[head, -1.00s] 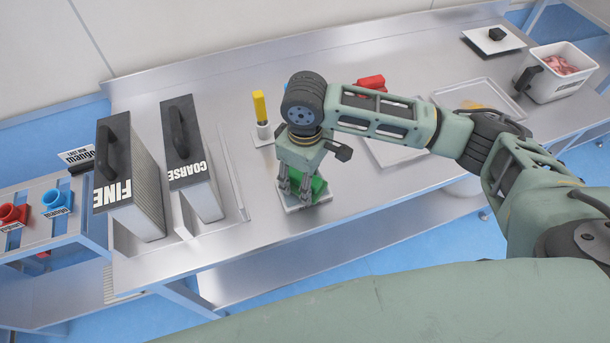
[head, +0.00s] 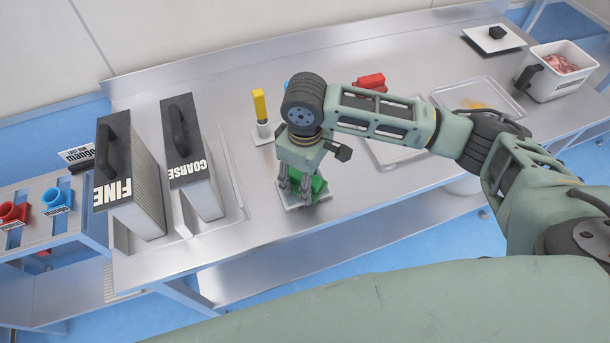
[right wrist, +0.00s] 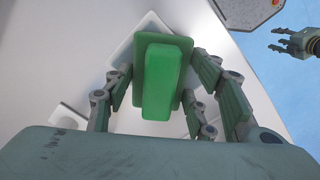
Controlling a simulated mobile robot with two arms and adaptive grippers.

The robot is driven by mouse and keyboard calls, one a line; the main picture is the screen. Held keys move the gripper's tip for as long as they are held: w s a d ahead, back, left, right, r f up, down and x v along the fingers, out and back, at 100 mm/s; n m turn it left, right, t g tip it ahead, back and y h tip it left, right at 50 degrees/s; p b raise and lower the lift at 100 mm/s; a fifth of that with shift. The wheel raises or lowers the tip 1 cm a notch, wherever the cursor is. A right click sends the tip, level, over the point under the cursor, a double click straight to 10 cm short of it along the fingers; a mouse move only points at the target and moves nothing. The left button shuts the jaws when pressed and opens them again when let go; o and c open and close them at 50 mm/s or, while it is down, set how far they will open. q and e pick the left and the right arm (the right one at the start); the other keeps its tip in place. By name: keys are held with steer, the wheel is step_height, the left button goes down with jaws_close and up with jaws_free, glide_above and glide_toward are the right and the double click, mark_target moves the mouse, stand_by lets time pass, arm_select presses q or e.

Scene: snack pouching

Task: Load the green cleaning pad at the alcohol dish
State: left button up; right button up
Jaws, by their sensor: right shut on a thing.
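The green cleaning pad (head: 319,186) has a raised block grip, seen from above in the right wrist view (right wrist: 160,82). My right gripper (head: 293,190) is shut on the pad, its fingers on both sides of the grip. A white square dish (head: 322,198) lies directly under the pad; its rim also shows in the right wrist view (right wrist: 150,22). No label shows on it, and I cannot tell whether the pad touches it. My left gripper (right wrist: 272,39) is outside the head view; it shows at the right wrist view's top right, fingers apart, empty.
Scraper blocks marked FINE (head: 130,190) and COARSE (head: 195,165) stand to the left. A yellow-handled tool (head: 259,104) stands behind my gripper. A red object (head: 371,82), trays (head: 480,95) and a white bin (head: 555,78) are to the right. The front edge is near.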

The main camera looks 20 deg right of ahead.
steer(key=shift+s+f+p, duration=0.1)
steer(key=shift+f+p, duration=0.05)
steer(key=shift+p, duration=0.35)
stand_by(1.7)
step_height(320, 180, up, 7)
steer(key=p, duration=0.9)
steer(key=shift+r, duration=0.2)
steer(key=shift+f, duration=0.1)
stand_by(0.5)
